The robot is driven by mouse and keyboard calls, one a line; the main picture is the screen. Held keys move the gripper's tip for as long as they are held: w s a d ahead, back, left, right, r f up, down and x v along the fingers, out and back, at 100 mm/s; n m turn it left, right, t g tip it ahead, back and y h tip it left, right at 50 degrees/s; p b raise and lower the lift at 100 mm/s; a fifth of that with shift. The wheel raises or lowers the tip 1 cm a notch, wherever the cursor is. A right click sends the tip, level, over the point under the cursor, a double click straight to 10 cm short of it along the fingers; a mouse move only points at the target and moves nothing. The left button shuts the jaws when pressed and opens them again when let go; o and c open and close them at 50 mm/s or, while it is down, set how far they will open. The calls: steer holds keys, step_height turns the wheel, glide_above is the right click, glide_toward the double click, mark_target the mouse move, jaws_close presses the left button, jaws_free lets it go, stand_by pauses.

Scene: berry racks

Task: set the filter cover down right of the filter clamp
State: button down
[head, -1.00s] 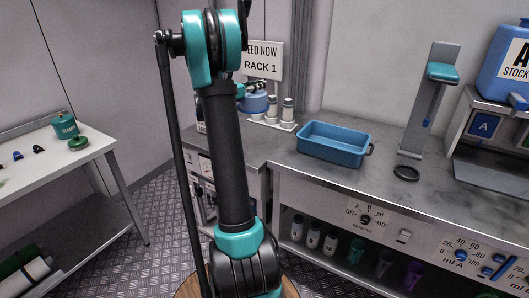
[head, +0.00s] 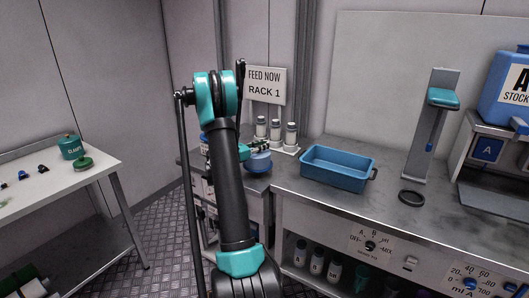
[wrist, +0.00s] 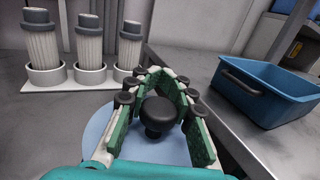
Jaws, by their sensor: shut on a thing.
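The filter cover is a round blue lid (head: 258,163) with a black knob (wrist: 158,113). In the wrist view, my gripper (wrist: 157,100) is shut on that knob, its green-padded fingers around it, with the blue disc (wrist: 98,128) below. In the head view, my gripper (head: 237,148) and the lid are partly behind my arm, low over the corner bench. I cannot tell whether the lid touches the bench. I cannot pick out the filter clamp for certain; a small blue thing (head: 204,137) left of my arm is mostly hidden.
Several white pleated filters with grey caps stand in a holder (wrist: 70,79) behind the lid. A blue tray (head: 338,169) stands to the right, beyond a bench seam. A grey stand (head: 435,125) and black ring (head: 411,197) are farther right. A side table (head: 60,180) is left.

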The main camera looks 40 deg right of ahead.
mark_target(265, 150)
steer(key=shift+f, duration=1.65)
steer(key=shift+f, duration=0.1)
steer(key=c, duration=1.3)
jaws_free()
